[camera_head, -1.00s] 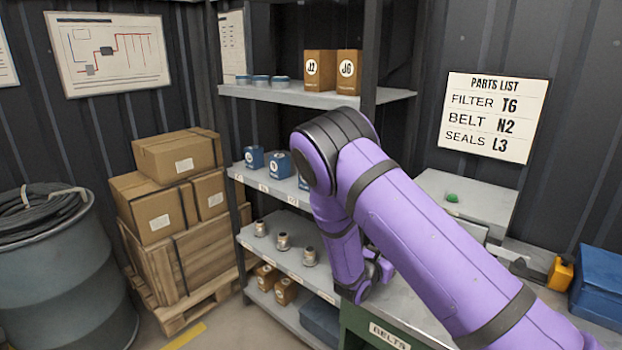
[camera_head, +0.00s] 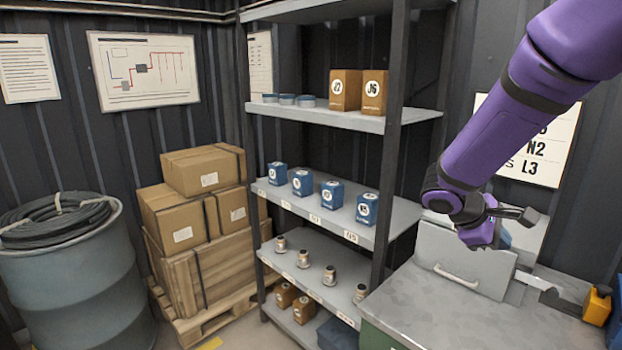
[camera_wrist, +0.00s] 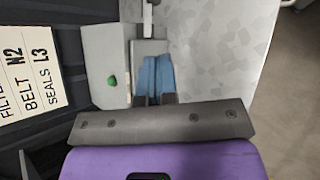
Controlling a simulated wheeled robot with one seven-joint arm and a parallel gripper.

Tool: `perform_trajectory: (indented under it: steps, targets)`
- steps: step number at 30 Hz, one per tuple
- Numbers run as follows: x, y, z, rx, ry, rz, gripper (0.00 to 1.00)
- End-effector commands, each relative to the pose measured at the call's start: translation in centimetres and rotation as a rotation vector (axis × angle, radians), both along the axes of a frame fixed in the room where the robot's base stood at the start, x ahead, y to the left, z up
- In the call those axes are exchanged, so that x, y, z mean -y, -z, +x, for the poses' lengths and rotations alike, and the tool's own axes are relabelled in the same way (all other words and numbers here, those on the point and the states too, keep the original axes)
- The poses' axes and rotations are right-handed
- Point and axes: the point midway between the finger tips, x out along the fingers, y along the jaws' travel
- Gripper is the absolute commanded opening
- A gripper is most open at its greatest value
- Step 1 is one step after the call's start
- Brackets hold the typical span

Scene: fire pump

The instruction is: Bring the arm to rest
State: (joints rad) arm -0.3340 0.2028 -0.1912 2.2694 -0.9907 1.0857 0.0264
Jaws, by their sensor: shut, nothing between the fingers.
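My arm reaches in from the upper right in the head view, its purple forearm slanting down to the wrist. My gripper (camera_head: 505,240) hangs above the back of the grey workbench (camera_head: 425,305), in front of a grey box (camera_head: 465,268) with a handle. In the wrist view my gripper (camera_wrist: 156,76) shows as two blue fingertips side by side. They are shut with nothing between them. The wrist and hand partly hide the grey box and the parts list (camera_head: 540,170) in the head view.
A metal shelf (camera_head: 415,118) with boxes and fittings stands left of the bench. An orange container (camera_head: 597,305) is at the bench's right. A green knob (camera_wrist: 112,80) shows in the wrist view. Cartons (camera_head: 203,170) and a drum (camera_head: 75,275) stand left. The bench front is clear.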

Motion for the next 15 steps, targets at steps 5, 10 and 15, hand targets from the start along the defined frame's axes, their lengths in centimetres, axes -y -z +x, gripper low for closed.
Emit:
perform_trajectory:
  steps: [5, 10, 15]
  targets:
    - [0.0, -2.9, -3.9, 0.108, 0.12, 0.165, 0.0]
    - [-0.5, -5.2, -7.5, 0.21, 0.225, 0.32, 0.0]
    - [-1.4, -7.2, -11.0, 0.317, 0.317, 0.472, 0.0]
